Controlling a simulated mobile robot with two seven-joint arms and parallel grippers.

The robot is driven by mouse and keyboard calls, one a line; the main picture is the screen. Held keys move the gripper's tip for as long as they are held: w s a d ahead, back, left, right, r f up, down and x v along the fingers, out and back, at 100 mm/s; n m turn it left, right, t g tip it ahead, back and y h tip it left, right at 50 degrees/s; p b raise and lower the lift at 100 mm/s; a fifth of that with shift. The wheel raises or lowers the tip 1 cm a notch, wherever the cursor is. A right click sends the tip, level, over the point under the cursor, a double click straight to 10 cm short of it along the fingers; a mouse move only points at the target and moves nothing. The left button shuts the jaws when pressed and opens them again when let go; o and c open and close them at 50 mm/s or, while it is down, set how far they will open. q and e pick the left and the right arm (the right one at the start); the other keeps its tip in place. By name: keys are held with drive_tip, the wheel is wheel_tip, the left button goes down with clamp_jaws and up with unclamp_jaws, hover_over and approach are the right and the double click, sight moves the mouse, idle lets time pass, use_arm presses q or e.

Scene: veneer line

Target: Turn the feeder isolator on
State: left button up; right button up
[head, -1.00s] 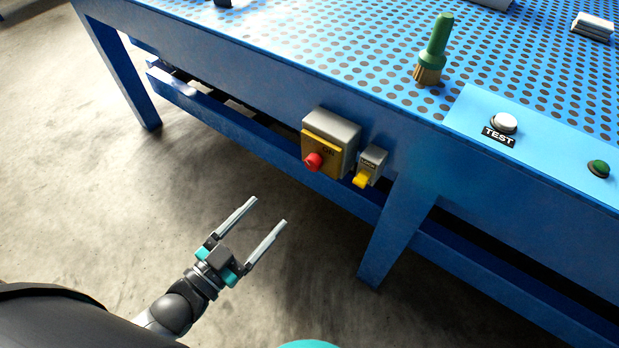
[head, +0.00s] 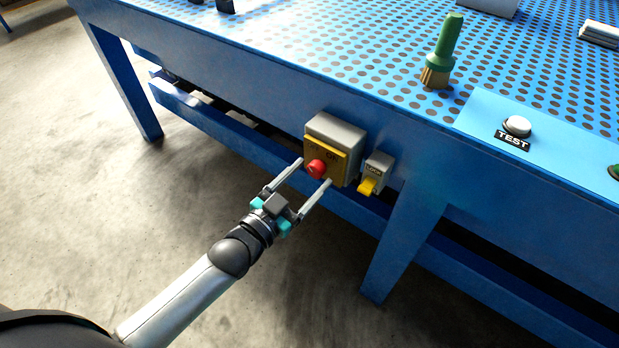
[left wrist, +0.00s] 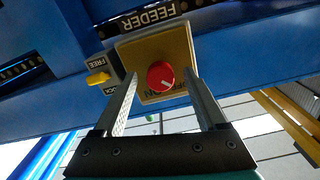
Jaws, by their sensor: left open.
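The feeder isolator is a grey box with a yellow front plate (head: 337,157) and a red knob (head: 317,168), fixed to the front of the blue table. In the left wrist view the red knob (left wrist: 161,76) shows a pale pointer line, and the label FEEDER (left wrist: 150,22) is on the table edge. My left gripper (head: 316,171) is open, with its fingertips on either side of the knob. I cannot tell whether they touch it. In the left wrist view the left gripper (left wrist: 162,88) shows the knob between the finger ends. My right gripper is not in view.
A small grey lock unit with a yellow lever (head: 367,187) sits just right of the isolator. A table leg (head: 402,240) stands further right. On the perforated top are a green brush (head: 440,55) and a white TEST button (head: 517,125).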

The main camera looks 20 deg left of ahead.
use_arm(q)
drive_tip(key=shift+w+d, duration=0.15)
drive_tip(key=shift+w, duration=0.15)
clamp_jaws()
idle(0.6)
